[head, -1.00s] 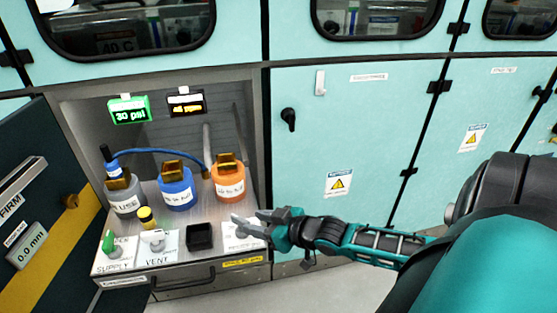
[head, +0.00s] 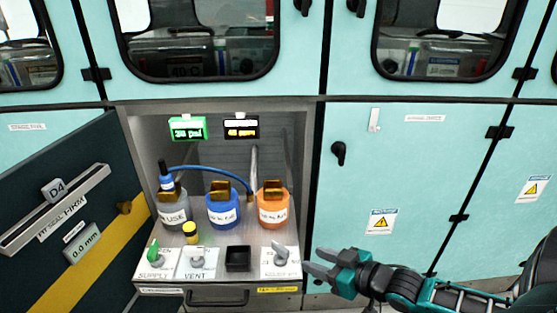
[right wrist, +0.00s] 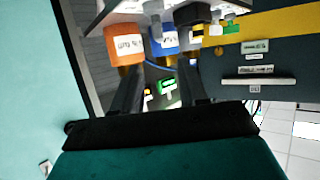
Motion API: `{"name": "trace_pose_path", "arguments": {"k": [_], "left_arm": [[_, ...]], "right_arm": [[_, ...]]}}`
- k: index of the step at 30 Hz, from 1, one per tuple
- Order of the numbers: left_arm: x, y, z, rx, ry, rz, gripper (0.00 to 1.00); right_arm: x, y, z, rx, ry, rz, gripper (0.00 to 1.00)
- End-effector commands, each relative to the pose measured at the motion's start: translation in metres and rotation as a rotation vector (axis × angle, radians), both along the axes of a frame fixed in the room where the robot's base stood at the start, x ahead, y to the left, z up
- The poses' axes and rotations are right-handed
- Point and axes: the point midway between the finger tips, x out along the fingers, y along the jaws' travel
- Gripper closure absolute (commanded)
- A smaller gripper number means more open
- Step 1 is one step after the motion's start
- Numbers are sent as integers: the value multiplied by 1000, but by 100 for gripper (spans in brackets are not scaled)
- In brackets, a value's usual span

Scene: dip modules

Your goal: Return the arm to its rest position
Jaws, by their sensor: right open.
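My right gripper (head: 318,267) is open and empty in the head view. It is just to the right of the open bay's shelf, in front of the teal cabinet door, with its fingers pointing left. In the right wrist view its two dark fingers (right wrist: 158,95) stand apart with nothing between them. My right arm (head: 440,295) reaches in from the lower right. My left gripper is not in view.
The bay's shelf (head: 215,258) holds a grey bottle (head: 173,212), a blue bottle (head: 222,211), an orange bottle (head: 272,208), valve knobs and a black square cup (head: 238,258). An open dark door (head: 70,215) stands at the left. Teal cabinets (head: 420,190) are at the right.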

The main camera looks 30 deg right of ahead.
Motion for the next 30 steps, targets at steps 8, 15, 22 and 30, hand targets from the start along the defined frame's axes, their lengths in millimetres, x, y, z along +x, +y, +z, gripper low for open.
{"name": "trace_pose_path", "arguments": {"k": [8,15,22,30], "left_arm": [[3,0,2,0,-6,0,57],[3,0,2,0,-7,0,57],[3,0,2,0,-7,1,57],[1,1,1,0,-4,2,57]], "right_arm": [[-4,7,-7,0,12,-4,57],[-35,71,-50,-23,102,-27,57],[-54,136,-69,-55,180,-36,57],[-58,156,-72,-71,205,-35,57]]}}
